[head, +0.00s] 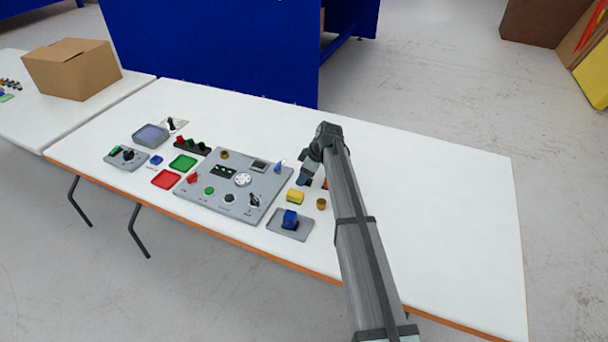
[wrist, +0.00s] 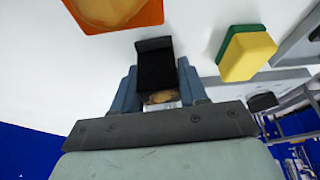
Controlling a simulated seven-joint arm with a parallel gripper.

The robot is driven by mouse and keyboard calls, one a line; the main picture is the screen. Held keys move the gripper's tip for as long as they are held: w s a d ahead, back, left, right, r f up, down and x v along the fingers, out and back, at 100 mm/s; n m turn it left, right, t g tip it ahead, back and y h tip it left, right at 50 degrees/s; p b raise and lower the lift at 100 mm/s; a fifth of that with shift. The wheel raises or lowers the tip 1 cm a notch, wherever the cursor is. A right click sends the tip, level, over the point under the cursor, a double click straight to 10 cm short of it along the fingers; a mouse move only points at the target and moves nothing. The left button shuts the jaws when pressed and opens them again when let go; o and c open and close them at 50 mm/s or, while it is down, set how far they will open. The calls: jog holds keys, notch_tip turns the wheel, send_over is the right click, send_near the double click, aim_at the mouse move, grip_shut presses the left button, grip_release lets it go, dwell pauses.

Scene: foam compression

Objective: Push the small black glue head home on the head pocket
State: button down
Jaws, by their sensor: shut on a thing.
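My gripper (wrist: 157,72) is shut on a small black block, the black glue head (wrist: 154,63), held between its two blue-grey fingers in the wrist view. A tan, rounded piece (wrist: 160,97) shows just behind the block, between the fingers. An orange-rimmed piece with a brownish recess (wrist: 150,14) lies ahead and to the left in the wrist view, apart from the black block; I cannot tell if it is the head pocket. In the head view my gripper (head: 307,174) is low over the white table, right of the grey panel, and its fingertips are hard to make out.
A yellow and green sponge-like block (wrist: 246,54) lies right of the gripper; it also shows in the head view (head: 296,196). A brass cylinder (head: 321,204) and a blue block on a grey plate (head: 289,231) stand nearby. The table's right part (head: 440,210) is clear.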

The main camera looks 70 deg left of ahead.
jog(key=c, duration=0.6)
grip_release()
